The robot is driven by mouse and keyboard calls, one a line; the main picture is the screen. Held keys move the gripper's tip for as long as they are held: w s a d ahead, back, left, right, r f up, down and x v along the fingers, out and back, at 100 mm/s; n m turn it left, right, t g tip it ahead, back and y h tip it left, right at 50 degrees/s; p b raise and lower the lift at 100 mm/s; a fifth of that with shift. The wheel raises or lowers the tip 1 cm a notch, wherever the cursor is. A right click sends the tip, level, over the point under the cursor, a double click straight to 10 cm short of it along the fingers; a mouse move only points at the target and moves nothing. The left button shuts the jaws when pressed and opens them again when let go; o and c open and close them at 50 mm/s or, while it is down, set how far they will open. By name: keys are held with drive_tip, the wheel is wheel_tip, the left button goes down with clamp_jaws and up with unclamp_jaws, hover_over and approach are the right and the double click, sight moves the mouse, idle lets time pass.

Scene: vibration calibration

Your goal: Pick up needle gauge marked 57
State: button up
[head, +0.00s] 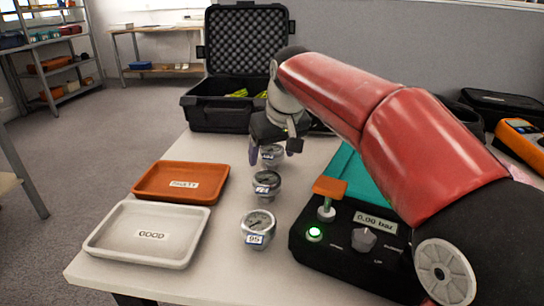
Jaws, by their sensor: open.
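Three round needle gauges stand in a row on the table. The nearest gauge (258,226) has a tag that seems to read 95. The middle gauge (267,182) has a tag too small to read surely. The far gauge (271,154) has a tag that I cannot read. I cannot tell for certain which one is marked 57. My gripper (273,150) is open and points down at the far gauge, with a finger on either side of it. The top of that gauge is partly hidden by the gripper; whether the fingers touch it is unclear.
A white GOOD tray (193,245) and an orange FAULTY tray (217,190) lie empty at left. A black pressure device (340,268) reading 0.00 bar, with a lit green button, stands right of the gauges. An open foam-lined black case (197,110) is behind.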

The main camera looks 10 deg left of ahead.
sight(273, 148)
drive_tip(key=shift+w+a+f, duration=0.1)
drive_tip(key=shift+a+f, duration=0.05)
drive_tip(key=shift+f, duration=0.3)
drive_tip(key=c, duration=1.1)
drive_tip(key=shift+r, duration=0.1)
wheel_tip(273, 148, up, 20)
drive_tip(key=p, duration=0.7)
